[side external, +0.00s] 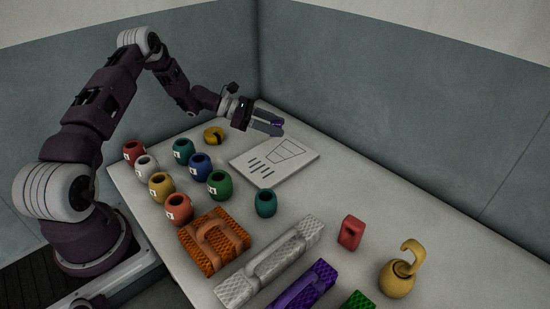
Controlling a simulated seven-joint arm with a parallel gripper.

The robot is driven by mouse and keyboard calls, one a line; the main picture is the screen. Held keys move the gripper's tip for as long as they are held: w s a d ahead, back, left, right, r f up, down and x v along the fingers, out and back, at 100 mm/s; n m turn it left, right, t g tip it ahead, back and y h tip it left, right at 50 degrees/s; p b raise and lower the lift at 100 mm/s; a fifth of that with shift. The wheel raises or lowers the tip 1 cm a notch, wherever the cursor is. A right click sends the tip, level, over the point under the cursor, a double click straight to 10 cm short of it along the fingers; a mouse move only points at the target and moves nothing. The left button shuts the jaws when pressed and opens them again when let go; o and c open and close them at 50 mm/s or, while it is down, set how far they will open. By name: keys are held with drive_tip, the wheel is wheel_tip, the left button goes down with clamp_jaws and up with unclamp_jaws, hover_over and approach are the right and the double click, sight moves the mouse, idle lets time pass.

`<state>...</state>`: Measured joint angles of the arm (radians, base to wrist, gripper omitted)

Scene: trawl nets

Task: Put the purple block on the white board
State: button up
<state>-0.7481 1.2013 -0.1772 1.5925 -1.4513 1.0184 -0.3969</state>
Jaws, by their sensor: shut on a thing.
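The white board (290,168) lies flat on the table, with dark lines and an outlined shape on its top. My gripper (276,126) is above the table, just behind the far left edge of the board in the picture. It is shut on a small purple block (277,122), of which only a little shows between the fingertips. The rest of the block is hidden by the fingers. The block looks held above the surface, though the exact height cannot be told.
Several coloured pots stand at the left, with a teal pot (266,203) near the board's front. An orange basket-like piece (190,250), a white handled bar (237,290), a purple one (287,305), a red block (350,233) and a yellow hooked weight (397,284) lie in front.

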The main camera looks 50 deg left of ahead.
sight(274, 158)
drive_tip(key=f, duration=1)
drive_tip(key=shift+a, duration=0.2)
drive_tip(key=shift+s, duration=0.1)
drive_tip(key=o, duration=1.4)
drive_tip(key=shift+f, duration=0.1)
drive_tip(key=shift+c, duration=0.2)
